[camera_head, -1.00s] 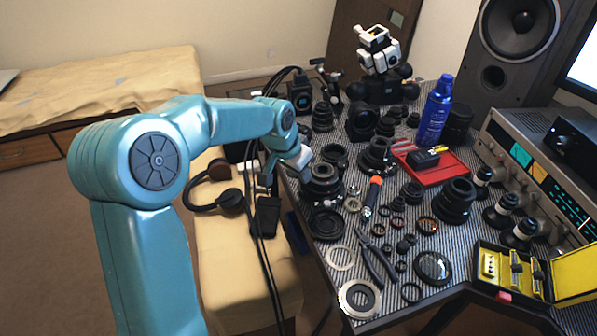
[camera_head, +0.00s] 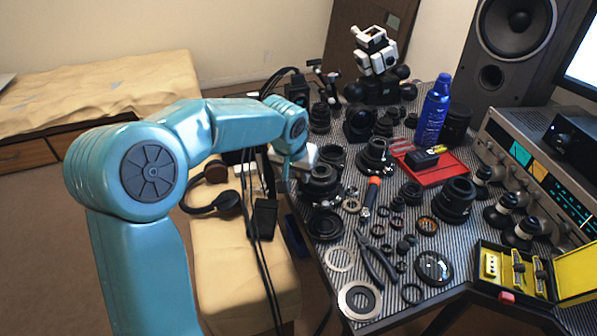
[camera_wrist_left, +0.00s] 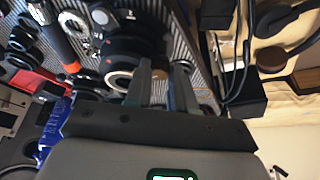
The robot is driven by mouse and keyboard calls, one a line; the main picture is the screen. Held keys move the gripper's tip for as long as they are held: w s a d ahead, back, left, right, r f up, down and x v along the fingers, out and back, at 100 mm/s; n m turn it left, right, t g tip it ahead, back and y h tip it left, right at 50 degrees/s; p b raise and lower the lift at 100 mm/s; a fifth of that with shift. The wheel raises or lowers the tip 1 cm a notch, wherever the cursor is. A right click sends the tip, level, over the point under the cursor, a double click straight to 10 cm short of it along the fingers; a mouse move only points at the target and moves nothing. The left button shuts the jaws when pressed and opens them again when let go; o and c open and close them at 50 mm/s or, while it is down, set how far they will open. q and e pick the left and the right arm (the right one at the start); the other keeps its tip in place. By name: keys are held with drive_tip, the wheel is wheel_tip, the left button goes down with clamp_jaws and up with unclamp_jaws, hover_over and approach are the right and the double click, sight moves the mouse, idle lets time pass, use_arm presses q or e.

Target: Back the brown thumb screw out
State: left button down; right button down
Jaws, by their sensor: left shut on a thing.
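My left gripper (camera_head: 290,184) reaches down at the near-left edge of the bench, beside a black lens body (camera_head: 320,188). In the left wrist view the two fingers of my left gripper (camera_wrist_left: 162,72) are around a small brown piece, the thumb screw (camera_wrist_left: 160,74), at the side of the black lens (camera_wrist_left: 125,48). The fingers hide most of the screw, and I cannot tell how far out of the lens it sits. In the head view the screw is hidden. My right gripper is in neither view.
A screwdriver with an orange handle (camera_head: 373,190), pliers (camera_head: 375,264) and several loose rings and lenses crowd the striped mat. A red tray (camera_head: 455,172) and a blue spray can (camera_head: 434,112) stand farther back. Headphones (camera_head: 222,204) lie on the padded bench at left.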

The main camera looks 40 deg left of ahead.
use_arm(q)
drive_tip(key=c, duration=0.9)
unclamp_jaws()
drive_tip(key=shift+c, duration=0.2)
